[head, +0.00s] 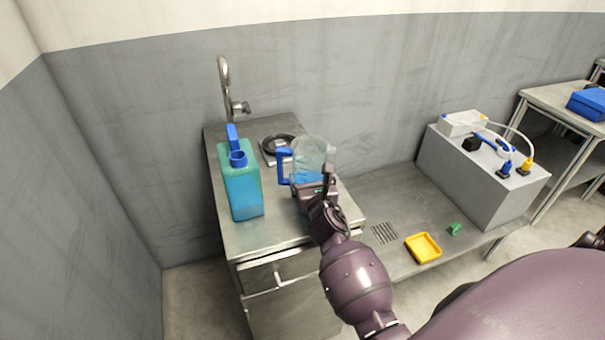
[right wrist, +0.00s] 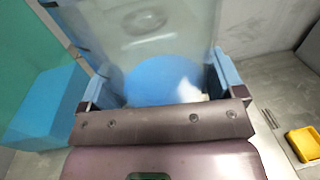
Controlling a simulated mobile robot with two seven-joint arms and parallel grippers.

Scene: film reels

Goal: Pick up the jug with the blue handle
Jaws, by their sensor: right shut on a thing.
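The jug (head: 312,152) is clear, with a blue handle (head: 283,166) on its left side and blue at its bottom. It is upright over the metal counter; whether it touches the counter cannot be told. My right gripper (head: 312,188) is at its near side. In the right wrist view the jug (right wrist: 145,35) fills the space between the two fingers of my right gripper (right wrist: 165,85), which is shut on its body. My left gripper is not in view.
A teal jerrycan (head: 242,192) with a blue cap stands left of the jug on the counter (head: 285,232). A tap (head: 226,90) rises behind. A black ring-shaped thing (head: 277,147) lies behind the jug. A yellow tray (head: 423,248) and a grey box (head: 470,185) are to the right.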

